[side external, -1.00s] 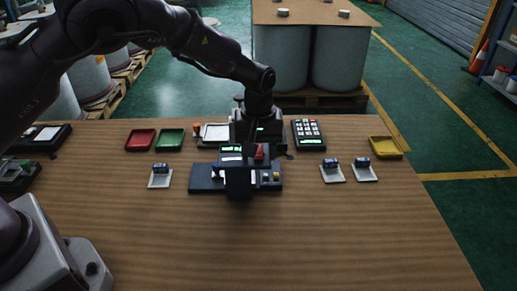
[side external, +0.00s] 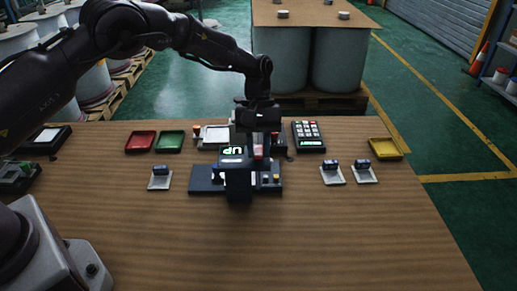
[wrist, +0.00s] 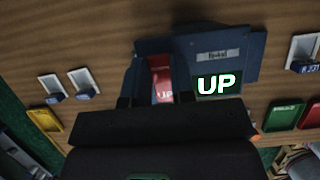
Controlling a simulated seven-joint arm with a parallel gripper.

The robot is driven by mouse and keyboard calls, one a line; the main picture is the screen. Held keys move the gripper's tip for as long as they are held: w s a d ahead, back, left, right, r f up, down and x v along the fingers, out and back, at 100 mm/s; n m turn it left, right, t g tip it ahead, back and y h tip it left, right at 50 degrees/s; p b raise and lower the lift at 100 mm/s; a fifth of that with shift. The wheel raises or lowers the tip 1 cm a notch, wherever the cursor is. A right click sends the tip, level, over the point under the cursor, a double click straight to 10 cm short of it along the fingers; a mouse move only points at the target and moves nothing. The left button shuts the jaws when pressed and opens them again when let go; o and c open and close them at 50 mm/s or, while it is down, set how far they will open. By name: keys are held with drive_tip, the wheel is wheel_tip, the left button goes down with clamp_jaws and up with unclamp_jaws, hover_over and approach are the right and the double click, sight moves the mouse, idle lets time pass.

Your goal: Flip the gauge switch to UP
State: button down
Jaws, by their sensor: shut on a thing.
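The gauge (side external: 205,179) is a dark blue-black unit on the table, and its panel (wrist: 245,50) also shows in the wrist view. Its display (side external: 232,150) reads UP in bright letters, as it does in the wrist view (wrist: 217,84).
Red (side external: 140,142) and green (side external: 170,141) trays lie at the back left, a yellow tray (side external: 385,147) at the back right. A keypad unit (side external: 308,137) stands behind. Small white dishes (side external: 332,176) hold dark blue parts. The table front is clear.

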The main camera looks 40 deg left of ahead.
idle(0.3)
drive_tip(key=c, duration=1)
unclamp_jaws()
drive_tip(key=shift+o, duration=0.2)
drive_tip(key=shift+a+r, duration=0.1)
drive_tip(key=shift+r, duration=0.05)
drive_tip(key=v, duration=1.2)
drive_tip(key=shift+w+a+r, duration=0.25)
drive_tip(key=shift+w, duration=0.05)
